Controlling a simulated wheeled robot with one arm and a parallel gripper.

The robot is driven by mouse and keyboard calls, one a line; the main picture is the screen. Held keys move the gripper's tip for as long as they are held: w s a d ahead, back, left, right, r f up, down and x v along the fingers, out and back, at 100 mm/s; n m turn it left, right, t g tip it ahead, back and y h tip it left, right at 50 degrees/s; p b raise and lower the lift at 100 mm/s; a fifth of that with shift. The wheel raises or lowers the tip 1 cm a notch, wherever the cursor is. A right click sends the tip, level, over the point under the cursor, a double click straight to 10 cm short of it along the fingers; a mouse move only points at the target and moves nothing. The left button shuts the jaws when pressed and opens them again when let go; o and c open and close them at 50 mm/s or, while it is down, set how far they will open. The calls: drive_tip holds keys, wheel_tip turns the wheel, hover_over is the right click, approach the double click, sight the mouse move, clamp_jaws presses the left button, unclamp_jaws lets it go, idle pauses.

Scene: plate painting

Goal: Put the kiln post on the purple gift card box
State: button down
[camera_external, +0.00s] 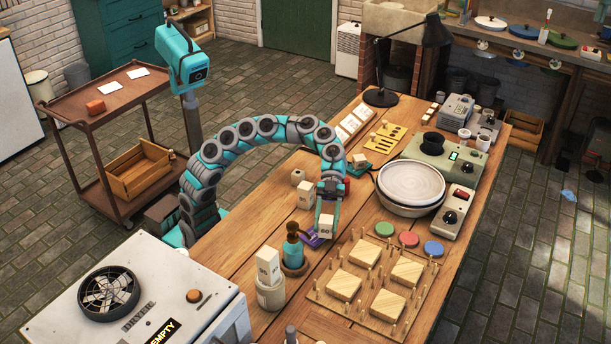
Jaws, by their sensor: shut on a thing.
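My gripper (328,210) points down over the middle of the table. It is shut on a pale kiln post (327,227), an upright cream block with a dark number on its face. The purple gift card box (312,240) lies flat just below and left of the held post. The post overlaps its right part in this view. I cannot tell whether the post touches the box or hangs just above it.
A teal-brown bottle (293,248) stands close left of the box. Other pale posts stand behind (305,195) and on a jar (268,266). A pegged board (378,285) is in front right.

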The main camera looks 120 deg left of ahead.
drive_tip(key=shift+f, duration=0.65)
drive_tip(key=shift+f, duration=0.2)
drive_tip(key=shift+c, duration=1.6)
unclamp_jaws()
drive_tip(key=shift+r, duration=0.1)
drive_tip(key=shift+r, duration=0.1)
drive_tip(key=shift+r, duration=0.15)
drive_tip(key=v, duration=1.2)
drive_tip(key=shift+b, duration=0.45)
